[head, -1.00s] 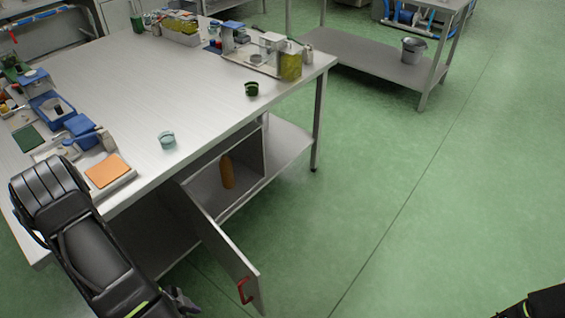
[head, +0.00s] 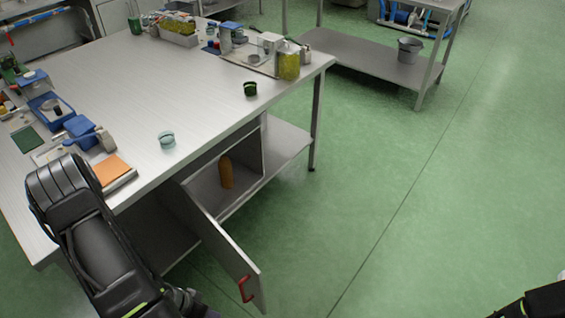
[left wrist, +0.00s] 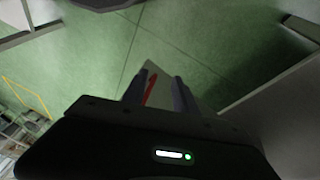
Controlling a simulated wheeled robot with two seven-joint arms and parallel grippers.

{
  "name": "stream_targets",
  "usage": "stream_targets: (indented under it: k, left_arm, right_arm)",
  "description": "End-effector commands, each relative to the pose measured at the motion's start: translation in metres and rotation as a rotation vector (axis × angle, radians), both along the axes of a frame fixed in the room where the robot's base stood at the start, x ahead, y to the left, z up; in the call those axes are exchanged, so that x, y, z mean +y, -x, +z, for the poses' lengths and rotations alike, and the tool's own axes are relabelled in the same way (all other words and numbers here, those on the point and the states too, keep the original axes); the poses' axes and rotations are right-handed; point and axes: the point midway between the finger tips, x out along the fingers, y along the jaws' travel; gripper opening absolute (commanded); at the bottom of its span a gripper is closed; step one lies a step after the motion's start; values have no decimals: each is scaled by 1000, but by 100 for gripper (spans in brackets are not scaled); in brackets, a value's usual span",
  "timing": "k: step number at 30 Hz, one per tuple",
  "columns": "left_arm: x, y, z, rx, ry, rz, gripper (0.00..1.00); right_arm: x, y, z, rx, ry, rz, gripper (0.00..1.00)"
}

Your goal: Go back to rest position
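My left arm comes in at the lower left of the head view, and the tip of its gripper (head: 188,300) shows low beside the open cabinet door (head: 222,252). In the left wrist view the two dark fingers of my left gripper (left wrist: 159,88) stand apart with nothing gripped. The door's red handle (left wrist: 150,90) shows between them, beyond the fingertips. The red handle (head: 245,289) is right of my left gripper in the head view, apart from it. Only a dark piece of my right arm shows at the lower right; its gripper is out of view.
The steel table (head: 120,75) bears an orange pad (head: 112,170), a glass bowl (head: 167,139), a dark green cup (head: 250,89) and several tools. An orange-brown object (head: 226,172) stands in the open cabinet below. The green floor (head: 400,210) at right is clear.

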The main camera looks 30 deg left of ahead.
Motion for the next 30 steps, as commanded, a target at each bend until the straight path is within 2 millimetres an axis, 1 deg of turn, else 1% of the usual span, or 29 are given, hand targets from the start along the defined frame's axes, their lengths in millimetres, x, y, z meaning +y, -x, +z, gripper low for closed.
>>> stream_targets:
  k: [1, 2, 5, 6, 8, 9, 11, 12, 15, 16, 18, 21, 24, 30]
  left_arm:
    - [-16, -13, -1, 12, 31, 49, 34]
    - [-26, -20, -1, 25, 51, 90, 34]
    - [-72, -43, -1, 82, 123, 214, 34]
    - [-93, -51, 0, 111, 149, 254, 34]
    - [-129, -58, 2, 159, 183, 299, 34]
    - [-153, -60, 4, 193, 199, 317, 34]
    - [-187, -59, 7, 236, 211, 318, 34]
    - [-207, -57, 10, 259, 215, 305, 34]
    - [-250, -50, 16, 292, 213, 232, 34]
    - [-260, -48, 18, 295, 212, 198, 34]
    - [-279, -45, 22, 292, 211, 123, 34]
    - [-294, -44, 25, 285, 207, 62, 34]
    - [-298, -44, 27, 279, 204, 41, 34]
    - [-298, -45, 27, 278, 204, 40, 34]
  right_arm:
    - [0, 0, 0, 0, 0, 0, 36]
    - [0, 0, 0, 0, 0, 0, 36]
    - [0, 0, 0, 0, 0, 0, 36]
    - [0, 0, 0, 0, 0, 0, 36]
    - [0, 0, 0, 0, 0, 0, 36]
    - [0, 0, 0, 0, 0, 0, 36]
    - [0, 0, 0, 0, 0, 0, 36]
    - [0, 0, 0, 0, 0, 0, 36]
    - [0, 0, 0, 0, 0, 0, 36]
    - [0, 0, 0, 0, 0, 0, 36]
    - [0, 0, 0, 0, 0, 0, 36]
    - [0, 0, 0, 0, 0, 0, 36]
    - [0, 0, 0, 0, 0, 0, 36]
    - [0, 0, 0, 0, 0, 0, 36]
